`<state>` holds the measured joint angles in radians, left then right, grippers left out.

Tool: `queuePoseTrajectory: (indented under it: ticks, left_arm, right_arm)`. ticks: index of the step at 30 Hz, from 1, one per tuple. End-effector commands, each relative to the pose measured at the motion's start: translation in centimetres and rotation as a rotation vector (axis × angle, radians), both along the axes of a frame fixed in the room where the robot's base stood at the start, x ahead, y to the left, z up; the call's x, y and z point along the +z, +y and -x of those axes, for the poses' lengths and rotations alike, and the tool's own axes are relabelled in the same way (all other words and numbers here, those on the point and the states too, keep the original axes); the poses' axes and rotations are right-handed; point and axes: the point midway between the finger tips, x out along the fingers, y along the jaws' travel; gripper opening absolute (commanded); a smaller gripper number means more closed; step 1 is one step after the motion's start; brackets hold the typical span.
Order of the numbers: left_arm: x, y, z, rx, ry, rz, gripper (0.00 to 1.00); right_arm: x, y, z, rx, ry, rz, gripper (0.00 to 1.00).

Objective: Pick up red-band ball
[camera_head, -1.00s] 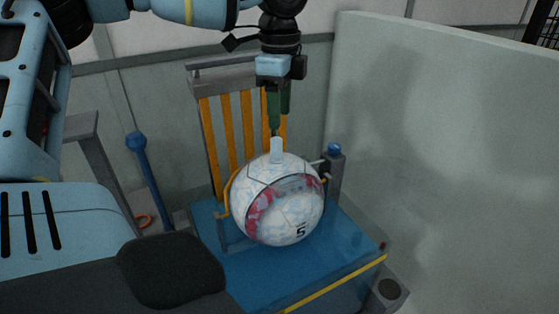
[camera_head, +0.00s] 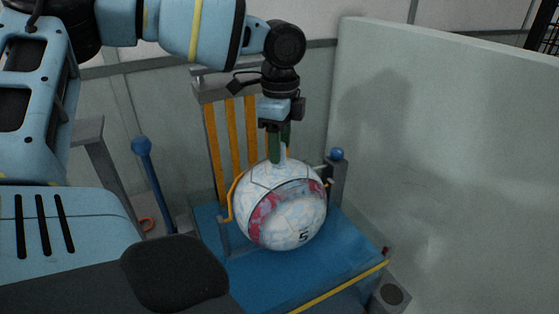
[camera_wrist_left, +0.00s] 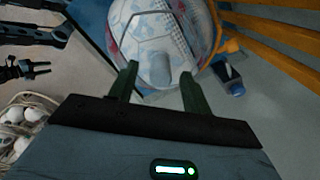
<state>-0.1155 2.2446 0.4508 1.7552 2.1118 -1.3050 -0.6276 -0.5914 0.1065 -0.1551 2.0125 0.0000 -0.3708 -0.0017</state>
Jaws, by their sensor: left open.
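The red-band ball (camera_head: 290,215) is white with pale blue marks, a red band and a dark "5". It sits on the blue press bed (camera_head: 245,275), inside an orange guard bar. A pale upright tab stands on its top; the tab shows in the left wrist view (camera_wrist_left: 160,72). My left gripper (camera_head: 279,153) points down right over the ball, with its dark green fingers open. In the left wrist view the fingers (camera_wrist_left: 159,66) are on either side of the tab, with gaps showing. Whether the fingertips touch the ball is unclear. My right gripper is not identifiable.
Orange slats (camera_head: 235,135) rise behind the ball. A grey post with a blue knob (camera_head: 337,154) stands close at its right, and a blue lever (camera_head: 150,175) at left. A pale wall panel (camera_head: 450,150) closes the right side. A basket of white balls (camera_wrist_left: 22,118) shows in the left wrist view.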

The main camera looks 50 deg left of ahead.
Motion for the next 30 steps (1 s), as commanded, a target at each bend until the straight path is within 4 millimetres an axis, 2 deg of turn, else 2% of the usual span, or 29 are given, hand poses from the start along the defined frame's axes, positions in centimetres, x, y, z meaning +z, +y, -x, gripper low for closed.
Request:
queuePoseTrajectory:
  ticks: [4,11,22,30]
  left_arm:
    - [-1.16,-0.02,0.0,0.0,0.0,0.0,0.49]
    - [-1.27,-0.02,-0.01,0.0,0.0,0.0,0.49]
    - [-1.23,-0.02,-0.01,0.0,0.0,0.0,0.02]
    - [-1.21,-0.01,-0.03,0.0,-0.001,0.0,0.0]
  right_arm:
    - [-0.01,0.0,0.01,0.0,0.0,0.0,0.46]
    - [-0.02,0.01,0.03,0.0,0.0,0.0,0.46]
    - [-0.03,0.0,0.05,0.0,0.0,0.0,0.46]
    - [-0.04,0.01,0.06,0.0,0.001,0.0,0.46]
